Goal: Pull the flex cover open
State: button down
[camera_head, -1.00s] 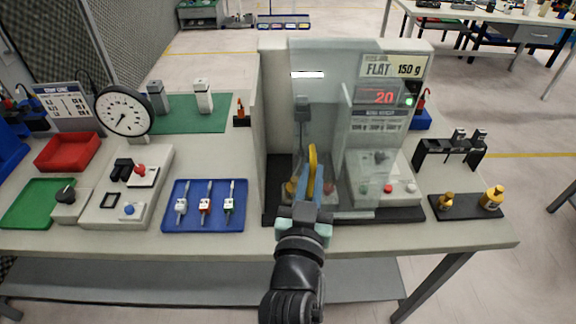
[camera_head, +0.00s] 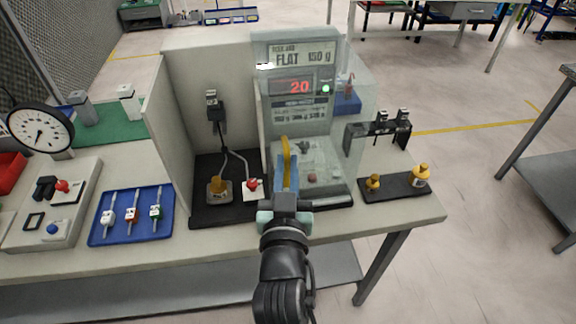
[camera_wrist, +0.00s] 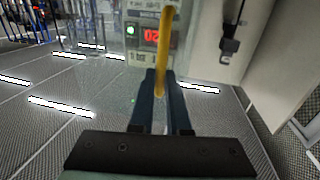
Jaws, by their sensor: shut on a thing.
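The flex cover (camera_head: 358,125) is a clear panel with a yellow loop handle (camera_head: 286,152). It stands in front of the right part of the walled station, and its clear area reaches past the station's right edge. The left bay shows uncovered, with a brass weight (camera_head: 217,186) and a red-topped block (camera_head: 252,185) on a black base. My gripper (camera_head: 286,183) is shut on the yellow handle. In the wrist view the two dark fingers (camera_wrist: 160,85) flank the handle (camera_wrist: 167,45). The cover's exact edges are hard to see.
A display panel (camera_head: 293,87) reads 20 beside a green light. A black tray (camera_head: 395,187) with brass bottles and a black rack (camera_head: 378,138) stand to the right. A blue tray (camera_head: 132,215) with several probes lies left. Free floor lies beyond the bench's right edge.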

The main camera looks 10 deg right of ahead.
jog(key=c, duration=0.9)
grip_release()
jog(key=s+a+b, duration=0.2)
jog(key=s+b, duration=0.1)
jog(key=s, duration=0.9)
jog(key=shift+s+a, duration=0.3)
jog(key=shift+s, duration=0.05)
jog(key=w+a+r+t+p, duration=0.1)
jog(key=w+r+t, duration=0.15)
jog(key=r, duration=1.05)
jog(key=w+r+t+p, duration=0.2)
jog(key=r+t, duration=0.1)
jog(key=r, duration=0.9)
jog(key=s+a+r+n+t+y, duration=0.1)
jog(key=s+r+t, duration=0.1)
jog(key=r, duration=0.8)
jog(key=s+a+r+n+t+y+p, duration=0.1)
jog(key=s+a+r+t+y, duration=0.1)
jog(key=r, duration=0.8)
jog(key=shift+s+a, duration=0.15)
jog(key=shift+s, duration=0.45)
